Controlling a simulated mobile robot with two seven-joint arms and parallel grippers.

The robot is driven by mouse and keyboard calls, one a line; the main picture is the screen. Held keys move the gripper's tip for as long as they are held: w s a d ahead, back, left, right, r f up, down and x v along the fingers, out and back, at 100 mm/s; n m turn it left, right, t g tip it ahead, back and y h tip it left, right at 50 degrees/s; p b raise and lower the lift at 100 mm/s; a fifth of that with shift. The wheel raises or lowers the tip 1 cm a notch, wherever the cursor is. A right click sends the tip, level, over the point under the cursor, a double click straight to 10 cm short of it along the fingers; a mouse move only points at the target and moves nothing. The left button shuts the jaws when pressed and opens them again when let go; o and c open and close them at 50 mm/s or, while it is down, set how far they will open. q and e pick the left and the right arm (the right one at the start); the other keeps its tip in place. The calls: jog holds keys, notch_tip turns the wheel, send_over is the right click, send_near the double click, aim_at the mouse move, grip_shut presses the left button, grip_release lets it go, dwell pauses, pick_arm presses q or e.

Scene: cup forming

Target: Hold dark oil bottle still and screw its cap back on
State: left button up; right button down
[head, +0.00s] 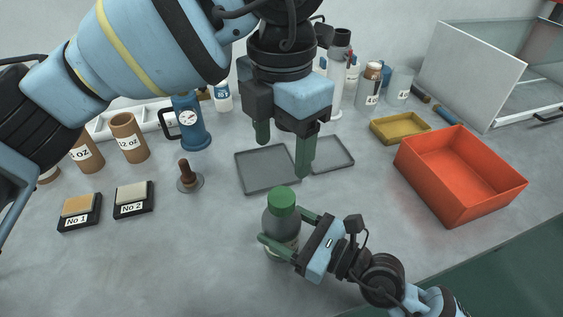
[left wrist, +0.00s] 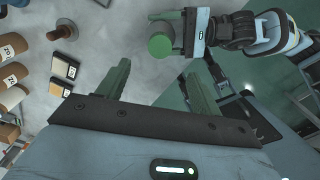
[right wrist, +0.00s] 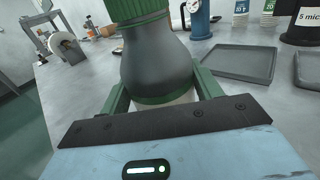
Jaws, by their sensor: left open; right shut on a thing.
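The dark oil bottle (head: 280,222) stands upright on the table in the head view, with its green cap (head: 282,199) on its top. The bottle body fills the middle of the right wrist view (right wrist: 158,68), and the cap shows in the left wrist view (left wrist: 160,45). My right gripper (head: 284,227) is shut on the bottle's body from the right side. My left gripper (head: 284,157) is open and empty, pointing down above and just behind the cap, apart from it. Whether the cap is threaded tight I cannot tell.
Two shallow grey trays (head: 241,178) lie behind the bottle. An orange bin (head: 411,165) and a yellow tray (head: 375,128) are at the right. A stamp-like tool (head: 185,180), labelled blocks (head: 117,200) and a blue jug (head: 193,132) are at the left.

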aim_at(298, 235)
pick_arm(q)
jog(key=shift+r, duration=0.7)
pick_arm(e)
jog(key=shift+c, duration=1.2)
grip_release()
pick_arm(q)
jog(key=f, duration=0.1)
jog(key=f+b, duration=0.1)
jog(key=f, duration=0.1)
jog(key=shift+w+f+b, duration=0.25)
jog(key=shift+b, duration=0.05)
pick_arm(e)
jog(key=v, duration=0.7)
jog(key=shift+f, duration=0.2)
pick_arm(q)
jog(key=shift+f+g, duration=0.15)
jog(key=shift+g, duration=0.15)
pick_arm(e)
jog(key=shift+s+d+r, duration=0.15)
jog(key=shift+s+d, duration=0.1)
jog(key=shift+d, duration=0.1)
